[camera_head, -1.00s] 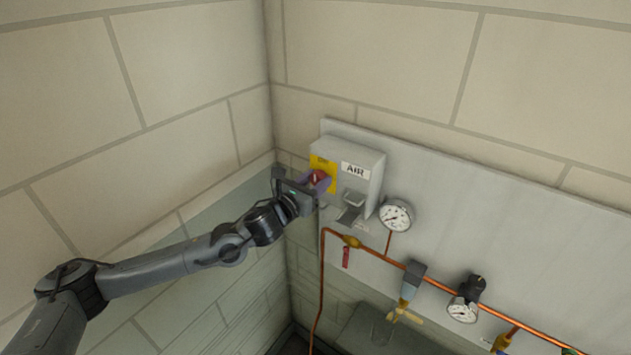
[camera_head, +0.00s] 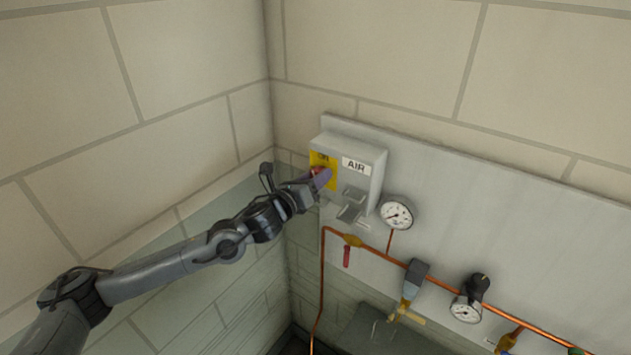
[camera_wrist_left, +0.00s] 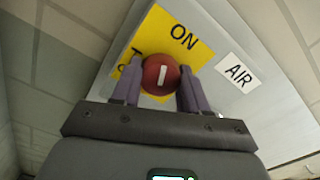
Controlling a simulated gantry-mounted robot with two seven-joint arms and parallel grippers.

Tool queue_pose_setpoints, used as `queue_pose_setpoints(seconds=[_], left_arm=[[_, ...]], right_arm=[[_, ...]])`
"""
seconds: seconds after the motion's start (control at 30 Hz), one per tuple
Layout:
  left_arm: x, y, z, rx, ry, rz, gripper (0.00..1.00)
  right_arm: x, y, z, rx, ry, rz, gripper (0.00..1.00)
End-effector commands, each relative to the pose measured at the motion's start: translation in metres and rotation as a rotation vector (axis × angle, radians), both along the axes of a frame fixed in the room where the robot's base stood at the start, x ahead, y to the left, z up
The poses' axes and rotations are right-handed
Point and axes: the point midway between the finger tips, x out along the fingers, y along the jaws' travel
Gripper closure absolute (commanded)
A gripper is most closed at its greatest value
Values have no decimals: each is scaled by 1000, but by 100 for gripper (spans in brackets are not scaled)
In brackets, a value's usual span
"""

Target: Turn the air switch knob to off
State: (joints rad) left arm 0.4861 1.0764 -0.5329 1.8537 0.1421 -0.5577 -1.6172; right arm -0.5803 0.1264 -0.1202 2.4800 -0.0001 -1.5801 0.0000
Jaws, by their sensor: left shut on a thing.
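The air switch box (camera_head: 350,165) is a grey box with an "AIR" label, mounted on a wall panel. On its yellow plate (camera_head: 321,160) sits a round red knob (camera_wrist_left: 161,75) with a white mark. In the left wrist view the yellow plate (camera_wrist_left: 190,30) reads "ON" above the knob; other lettering at its left is partly hidden. My left gripper (camera_head: 322,178) is at the box, its purple fingers shut on the red knob, one on each side in the left wrist view (camera_wrist_left: 157,92). In the head view the fingers cover most of the knob. My right gripper is not in view.
A pressure gauge (camera_head: 396,212) is right of the box. A copper pipe (camera_head: 390,259) runs below it with a red-handled valve (camera_head: 347,256), a grey fitting (camera_head: 414,278) and a second gauge (camera_head: 466,309). The tiled walls meet in a corner just left of the panel.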

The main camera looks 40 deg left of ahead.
Motion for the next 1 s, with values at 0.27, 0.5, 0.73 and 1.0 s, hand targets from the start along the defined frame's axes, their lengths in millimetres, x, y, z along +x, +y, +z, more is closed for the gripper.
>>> queue_pose_setpoints(seconds=[0.27, 0.5, 0.73, 1.0], left_arm=[[0, 0, -2, -265, -12, 0, 87], [0, -1, -2, -492, -26, 1, 87], [0, -1, -1, -710, -39, 1, 87], [0, -1, 0, -933, -53, 1, 87]], right_arm=[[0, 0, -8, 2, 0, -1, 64], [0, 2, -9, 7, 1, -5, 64], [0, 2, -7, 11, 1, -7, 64], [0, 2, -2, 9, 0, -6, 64]])
